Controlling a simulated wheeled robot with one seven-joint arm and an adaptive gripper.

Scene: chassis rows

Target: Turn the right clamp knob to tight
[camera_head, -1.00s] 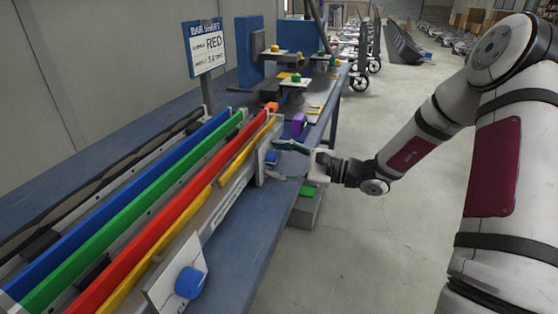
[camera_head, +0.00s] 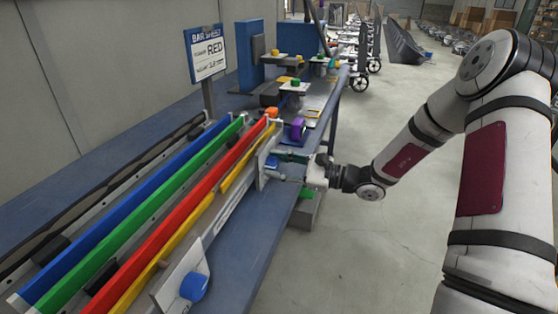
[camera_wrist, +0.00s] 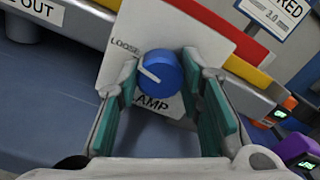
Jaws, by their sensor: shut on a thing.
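The right clamp knob is a blue round knob (camera_wrist: 160,76) on a white plate (camera_wrist: 205,38) in the wrist view. Its white pointer line slants up and left, toward the printed word LOOSE. Below it the word CLAMP is partly covered. The same knob (camera_head: 271,162) shows small at the far end of the rack in the head view. My gripper (camera_wrist: 158,90) is shut on the knob, with one green-padded finger on each side. In the head view my gripper (camera_head: 280,168) reaches in from the right. The plate's right side is partly hidden by a finger.
A second blue knob (camera_head: 194,287) sits on a white plate at the rack's near end. Blue, green, red and yellow bars (camera_head: 165,238) lie along the rack. A purple block (camera_head: 298,128) is just beyond the gripper.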

